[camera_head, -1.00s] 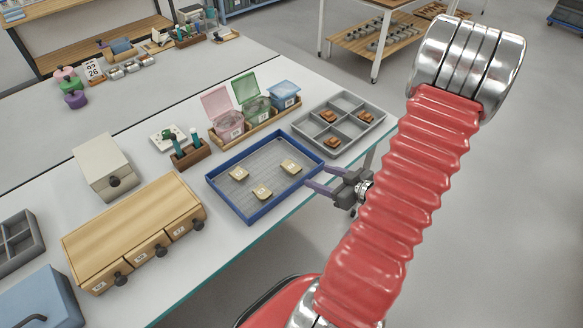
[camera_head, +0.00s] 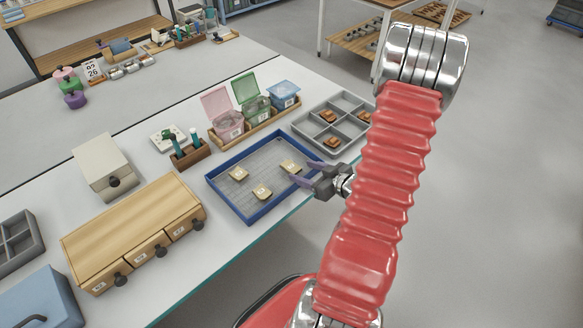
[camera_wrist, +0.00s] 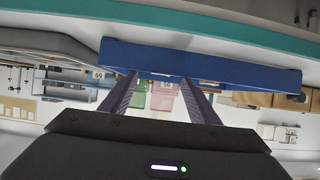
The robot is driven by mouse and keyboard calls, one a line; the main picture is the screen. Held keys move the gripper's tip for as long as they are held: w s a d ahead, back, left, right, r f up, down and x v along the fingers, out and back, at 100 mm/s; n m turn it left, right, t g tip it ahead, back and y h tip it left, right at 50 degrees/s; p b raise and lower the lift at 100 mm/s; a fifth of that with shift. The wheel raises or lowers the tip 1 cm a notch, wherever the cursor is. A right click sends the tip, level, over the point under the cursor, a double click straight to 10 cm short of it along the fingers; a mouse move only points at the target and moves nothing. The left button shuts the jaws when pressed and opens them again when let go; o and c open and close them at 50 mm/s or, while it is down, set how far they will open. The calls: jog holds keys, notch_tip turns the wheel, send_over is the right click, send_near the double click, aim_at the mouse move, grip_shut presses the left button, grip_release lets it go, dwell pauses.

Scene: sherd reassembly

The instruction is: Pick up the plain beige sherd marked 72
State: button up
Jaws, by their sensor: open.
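Three beige sherds lie apart in the blue tray (camera_head: 222,194): a left one (camera_head: 238,174), a front one (camera_head: 262,192) and a right one (camera_head: 290,167). Their marks are too small to read in the head view, so I cannot tell which is 72. My gripper (camera_head: 293,173) is open, with its fingers over the tray's right edge close to the right sherd. In the wrist view, my gripper's fingers (camera_wrist: 160,88) are apart with nothing held between them, and the blue tray's wall (camera_wrist: 240,70) crosses above. The sherds are not clear there.
A grey divided tray (camera_head: 350,103) with brown pieces stands right of the blue tray. Pink, green (camera_head: 255,108) and blue lidded boxes stand behind it. A wooden drawer unit (camera_head: 135,225) stands at left. The table's front edge runs below my gripper.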

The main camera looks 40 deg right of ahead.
aim_at(291, 166)
jog(key=shift+r+x, duration=0.1)
jog(key=shift+x, duration=1.2)
jog(key=shift+r+x, duration=0.15)
jog(key=shift+x, duration=1.15)
jog(key=shift+w+a, duration=0.1)
jog(key=shift+a, duration=0.05)
jog(key=shift+c, duration=0.4)
jog(key=c, duration=1.1)
